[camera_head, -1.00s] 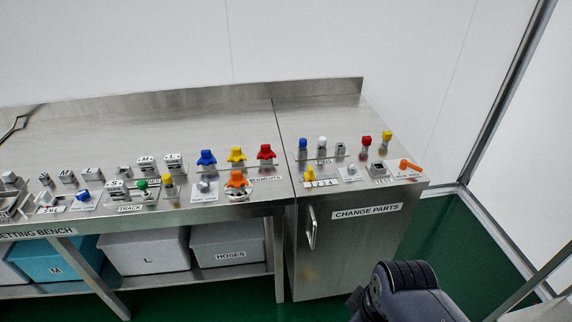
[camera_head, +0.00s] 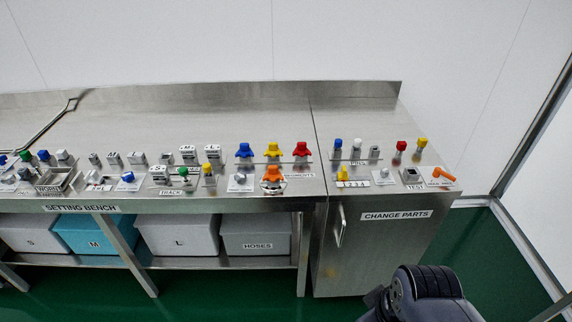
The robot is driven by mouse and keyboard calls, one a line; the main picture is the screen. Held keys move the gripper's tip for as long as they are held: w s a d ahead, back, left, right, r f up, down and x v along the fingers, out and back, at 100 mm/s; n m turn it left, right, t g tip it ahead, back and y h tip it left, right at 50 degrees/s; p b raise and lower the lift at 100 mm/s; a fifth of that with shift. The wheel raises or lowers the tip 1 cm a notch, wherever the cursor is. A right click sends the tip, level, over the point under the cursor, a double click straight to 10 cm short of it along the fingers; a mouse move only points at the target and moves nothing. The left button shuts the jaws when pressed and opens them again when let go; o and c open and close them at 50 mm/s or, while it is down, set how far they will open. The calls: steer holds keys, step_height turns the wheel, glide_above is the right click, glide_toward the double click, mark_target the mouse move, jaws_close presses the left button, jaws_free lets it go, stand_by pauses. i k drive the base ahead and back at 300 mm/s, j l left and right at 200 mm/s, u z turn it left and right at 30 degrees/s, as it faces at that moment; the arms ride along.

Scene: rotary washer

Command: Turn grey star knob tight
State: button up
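Small grey knobs sit on white plates along the bench front. One grey knob (camera_head: 240,178) is left of the orange star-shaped knob (camera_head: 272,174). Another grey knob (camera_head: 382,174) is on the right-hand cabinet top, and a third (camera_head: 96,176) is farther left. They are too small to tell which is the star knob or how tight it is. My gripper is not in view; only a dark part of my arm shows at the lower right, in front of the cabinet and apart from the knobs.
The steel bench (camera_head: 170,125) has a raised back edge. Blue (camera_head: 244,150), yellow (camera_head: 273,150) and red (camera_head: 301,149) knobs stand in a row. An orange lever (camera_head: 444,175) is at the right end. Bins, including a teal one (camera_head: 92,238), sit below. Green floor lies in front.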

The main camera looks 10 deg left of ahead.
mark_target(241, 178)
steer(key=i+j+u, duration=0.35)
steer(key=i+j, duration=0.3)
steer(key=i, duration=0.15)
